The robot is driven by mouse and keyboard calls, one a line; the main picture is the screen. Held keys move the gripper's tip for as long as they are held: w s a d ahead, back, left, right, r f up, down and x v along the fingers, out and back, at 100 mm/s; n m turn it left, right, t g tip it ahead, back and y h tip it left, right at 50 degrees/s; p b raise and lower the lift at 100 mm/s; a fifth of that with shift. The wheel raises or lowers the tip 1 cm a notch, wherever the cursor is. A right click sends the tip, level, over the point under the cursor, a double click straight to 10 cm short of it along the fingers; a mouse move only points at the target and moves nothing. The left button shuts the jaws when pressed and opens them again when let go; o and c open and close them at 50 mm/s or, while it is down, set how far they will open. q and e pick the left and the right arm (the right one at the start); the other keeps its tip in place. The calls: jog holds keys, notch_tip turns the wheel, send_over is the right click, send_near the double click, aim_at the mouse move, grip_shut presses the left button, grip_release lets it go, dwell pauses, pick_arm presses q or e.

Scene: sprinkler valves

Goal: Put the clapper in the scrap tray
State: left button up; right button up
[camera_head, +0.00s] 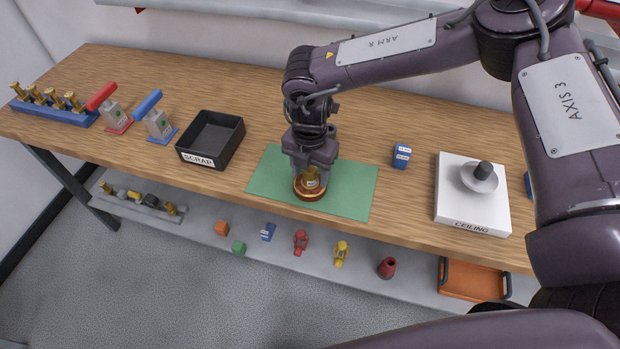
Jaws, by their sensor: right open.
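A round, copper-brown valve part (309,194) lies on the green mat (358,190). A small brass piece with a pale label (311,182) shows on top of it. I cannot tell for sure which of these is the clapper. My right gripper (311,172) points down right over the brass piece, with its jaws open around or just above it; contact is too small to tell. The black scrap tray (228,151), labelled SCRAP, stands to the left of the mat and looks empty. My left gripper is not in view.
Red-handled (101,97) and blue-handled (148,103) devices and a blue rack (50,112) of brass parts stand at left. Blue boxes (401,156) and a white CEILING plate (473,205) are at right. A lower shelf (215,213) holds several small parts.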

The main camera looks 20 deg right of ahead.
jog(key=shift+f, duration=0.7)
jog(key=shift+r, duration=0.1)
grip_shut()
